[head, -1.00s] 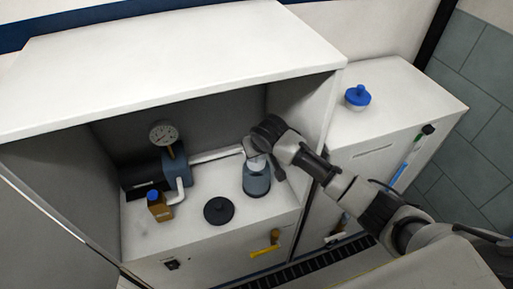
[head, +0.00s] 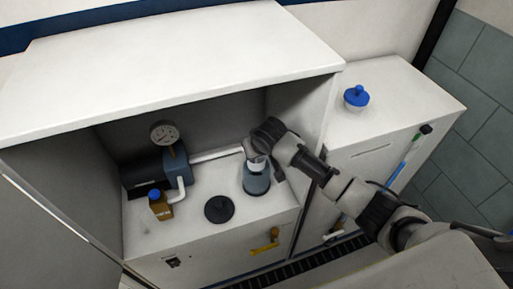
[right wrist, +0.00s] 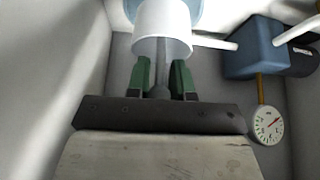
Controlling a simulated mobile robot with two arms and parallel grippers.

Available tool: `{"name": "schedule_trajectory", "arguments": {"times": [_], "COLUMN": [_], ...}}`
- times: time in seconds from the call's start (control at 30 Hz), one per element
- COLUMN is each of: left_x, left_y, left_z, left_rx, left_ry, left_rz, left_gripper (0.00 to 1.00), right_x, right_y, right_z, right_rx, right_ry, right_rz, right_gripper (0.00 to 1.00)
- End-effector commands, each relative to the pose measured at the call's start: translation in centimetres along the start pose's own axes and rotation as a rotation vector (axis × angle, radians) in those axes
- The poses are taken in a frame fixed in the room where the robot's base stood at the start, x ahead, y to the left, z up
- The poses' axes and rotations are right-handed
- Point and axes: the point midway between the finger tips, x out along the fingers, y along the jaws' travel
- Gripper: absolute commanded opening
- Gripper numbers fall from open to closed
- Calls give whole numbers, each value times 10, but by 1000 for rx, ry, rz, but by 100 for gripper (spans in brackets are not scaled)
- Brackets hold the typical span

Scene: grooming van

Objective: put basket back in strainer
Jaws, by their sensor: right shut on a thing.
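The strainer (head: 256,183) is a blue-grey, see-through pot on the white deck inside the cabinet, to the right of the pump. Its pale blue body shows in part at the top of the right wrist view (right wrist: 200,8). My right gripper (right wrist: 161,80) has its green fingers shut on the grey stem of the white basket (right wrist: 163,32). In the head view the gripper is above the strainer, and the basket is at the strainer's mouth, largely hidden by the gripper. I cannot tell how deep it sits. My left gripper is not in view.
A black round lid (head: 219,209) lies on the deck left of the strainer. A blue pump (head: 178,170) with a gauge (head: 164,133) and a brown bottle (head: 160,206) stand further left. The cabinet top overhangs behind.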

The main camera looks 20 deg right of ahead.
Motion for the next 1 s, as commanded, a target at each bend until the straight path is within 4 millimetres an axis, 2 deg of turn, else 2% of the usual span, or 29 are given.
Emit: {"name": "schedule_trajectory", "arguments": {"times": [1.0], "left_x": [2], "left_y": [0], "left_z": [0], "left_rx": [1], "left_ry": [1], "left_rz": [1], "left_gripper": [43], "right_x": [12], "right_y": [0], "right_z": [7], "right_rx": [0], "right_ry": [0], "right_rz": [-1], "right_gripper": [0]}}
